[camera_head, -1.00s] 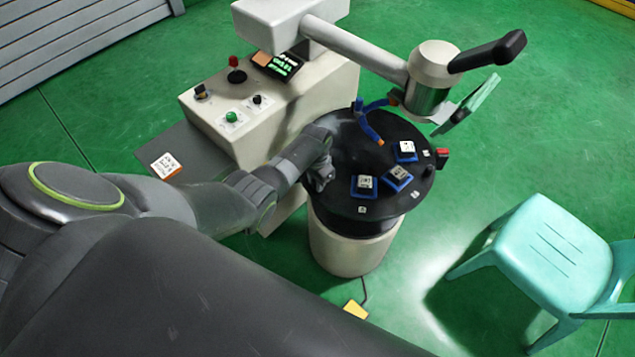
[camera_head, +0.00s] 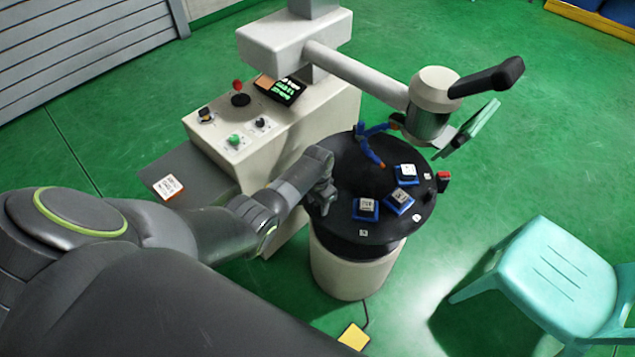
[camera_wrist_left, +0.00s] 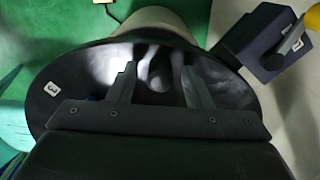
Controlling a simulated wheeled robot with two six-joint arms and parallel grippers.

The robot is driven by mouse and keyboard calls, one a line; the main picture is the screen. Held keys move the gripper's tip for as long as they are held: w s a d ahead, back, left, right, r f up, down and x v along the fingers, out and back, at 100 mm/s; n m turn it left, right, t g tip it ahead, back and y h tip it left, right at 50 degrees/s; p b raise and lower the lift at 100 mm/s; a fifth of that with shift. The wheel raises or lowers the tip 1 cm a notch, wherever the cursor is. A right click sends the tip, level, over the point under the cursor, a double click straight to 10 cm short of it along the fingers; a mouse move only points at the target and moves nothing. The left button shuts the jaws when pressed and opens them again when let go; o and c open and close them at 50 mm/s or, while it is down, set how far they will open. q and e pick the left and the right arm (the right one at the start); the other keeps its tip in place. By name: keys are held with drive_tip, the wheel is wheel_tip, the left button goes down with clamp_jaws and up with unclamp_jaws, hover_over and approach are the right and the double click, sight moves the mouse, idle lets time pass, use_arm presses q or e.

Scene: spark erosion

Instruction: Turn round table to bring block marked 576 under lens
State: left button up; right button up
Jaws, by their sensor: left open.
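The round table (camera_head: 345,178) is a black disc on a pale drum. Several small blocks in blue holders sit on it: a front block (camera_head: 366,205), a middle block (camera_head: 398,197) and a back block (camera_head: 407,170). Their marks are too small to read. The lens head (camera_head: 432,104) hangs from a grey arm above the table's back right. My left gripper (camera_head: 324,200) is at the table's left edge. In the left wrist view its two fingers (camera_wrist_left: 158,86) are apart over the black disc, with nothing between them. My right gripper is not in view.
A cream control console (camera_head: 290,130) with knobs and a lit display (camera_head: 285,89) stands behind left of the table. A turquoise stool (camera_head: 560,275) is at the right. A yellow pedal (camera_head: 353,337) lies on the floor in front.

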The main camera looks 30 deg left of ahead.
use_arm(q)
wheel_tip(320, 180, up, 17)
drive_tip(key=shift+f+p, duration=0.2)
drive_tip(key=shift+p, duration=0.25)
drive_tip(key=shift+f, duration=0.1)
idle(0.4)
